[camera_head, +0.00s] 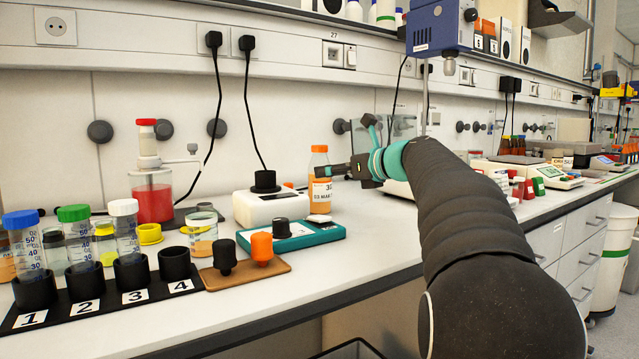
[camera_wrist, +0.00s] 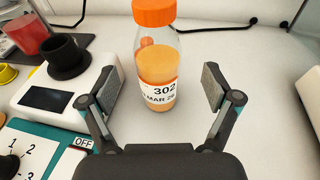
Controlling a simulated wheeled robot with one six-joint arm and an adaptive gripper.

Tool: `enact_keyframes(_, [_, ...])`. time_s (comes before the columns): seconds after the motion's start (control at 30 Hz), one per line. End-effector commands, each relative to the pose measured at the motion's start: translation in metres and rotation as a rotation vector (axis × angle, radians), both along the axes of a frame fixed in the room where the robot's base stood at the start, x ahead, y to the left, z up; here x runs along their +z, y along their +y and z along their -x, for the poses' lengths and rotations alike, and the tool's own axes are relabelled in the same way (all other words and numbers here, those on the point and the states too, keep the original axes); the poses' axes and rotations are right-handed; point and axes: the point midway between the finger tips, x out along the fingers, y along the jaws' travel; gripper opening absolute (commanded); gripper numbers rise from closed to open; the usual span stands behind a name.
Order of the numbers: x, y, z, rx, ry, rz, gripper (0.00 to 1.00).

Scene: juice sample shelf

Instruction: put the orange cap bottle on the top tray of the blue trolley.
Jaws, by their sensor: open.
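The orange cap bottle (camera_head: 320,182) stands upright on the bench near the wall, holding orange juice and a white label. My gripper (camera_wrist: 160,90) is open, with one grey pad on each side of the bottle and a gap to both. In the head view my gripper (camera_head: 335,171) reaches in from the right at the bottle's height. The blue trolley is not in view.
A white device with a black top (camera_head: 268,205) stands just left of the bottle, and a teal device (camera_head: 292,235) lies in front of it. A numbered rack (camera_head: 100,290) holds capped tubes at left.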

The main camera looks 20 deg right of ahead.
Motion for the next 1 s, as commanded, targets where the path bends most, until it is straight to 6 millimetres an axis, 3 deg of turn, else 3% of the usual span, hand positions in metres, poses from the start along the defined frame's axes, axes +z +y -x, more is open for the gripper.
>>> enact_keyframes(0.17, [-0.003,0.004,-0.008,0.000,0.000,0.000,0.88])
enact_keyframes(0.5, [-0.013,0.021,-0.045,0.000,-0.001,0.001,0.88])
enact_keyframes(0.73, [-0.013,0.022,-0.046,-0.001,-0.001,0.001,0.88])
enact_keyframes(1.0, [-0.013,0.022,-0.046,-0.001,0.000,0.001,0.21])
